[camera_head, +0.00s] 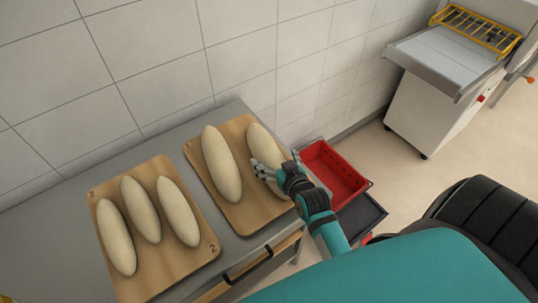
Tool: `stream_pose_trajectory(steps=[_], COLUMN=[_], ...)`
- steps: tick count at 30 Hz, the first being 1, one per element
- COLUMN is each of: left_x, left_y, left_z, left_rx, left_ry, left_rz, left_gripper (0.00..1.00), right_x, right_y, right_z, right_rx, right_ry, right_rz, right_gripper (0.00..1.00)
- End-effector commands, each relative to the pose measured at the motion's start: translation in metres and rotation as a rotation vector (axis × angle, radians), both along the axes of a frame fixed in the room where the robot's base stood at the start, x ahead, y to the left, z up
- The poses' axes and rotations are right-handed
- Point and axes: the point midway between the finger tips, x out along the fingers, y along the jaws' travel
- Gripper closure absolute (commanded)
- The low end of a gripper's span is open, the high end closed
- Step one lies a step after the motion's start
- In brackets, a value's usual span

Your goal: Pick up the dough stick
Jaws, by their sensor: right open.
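Several pale dough sticks lie on two wooden boards on a grey counter. The left board (185,256) bears three, a left one (116,237), a middle one (140,209) and a right one (177,211). The right board (244,217) bears two, a left one (222,164) and a right one (264,143). My right gripper (263,170) is open at the right dough stick, its fingers over the lower part and hiding some of it. I cannot tell whether they touch it. My left gripper is not in view.
The grey counter (165,143) stands against a tiled wall. A red crate (338,180) and a dark tray (360,217) are to its right. A machine with a yellow guard (476,30) stands at the upper right. Floor between them is clear.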

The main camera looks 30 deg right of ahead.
Motion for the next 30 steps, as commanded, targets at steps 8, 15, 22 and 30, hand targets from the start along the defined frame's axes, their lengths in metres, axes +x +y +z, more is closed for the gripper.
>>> stream_pose_trajectory(steps=[8, 15, 22, 30], left_x=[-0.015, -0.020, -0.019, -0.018], left_y=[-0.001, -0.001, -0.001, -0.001], left_z=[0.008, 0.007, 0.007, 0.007], left_rx=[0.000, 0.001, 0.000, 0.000], left_ry=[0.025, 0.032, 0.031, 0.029], left_rz=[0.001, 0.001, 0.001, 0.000], left_gripper=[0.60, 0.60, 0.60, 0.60], right_x=[0.027, 0.027, 0.027, 0.027], right_y=[-0.002, -0.002, -0.002, -0.003], right_z=[-0.011, -0.012, -0.012, -0.012], right_rx=[0.000, 0.000, 0.000, -0.001], right_ry=[-0.001, -0.001, 0.000, 0.000], right_rz=[0.000, 0.000, 0.000, 0.000], right_gripper=[0.03, 0.07, 0.37, 0.72])
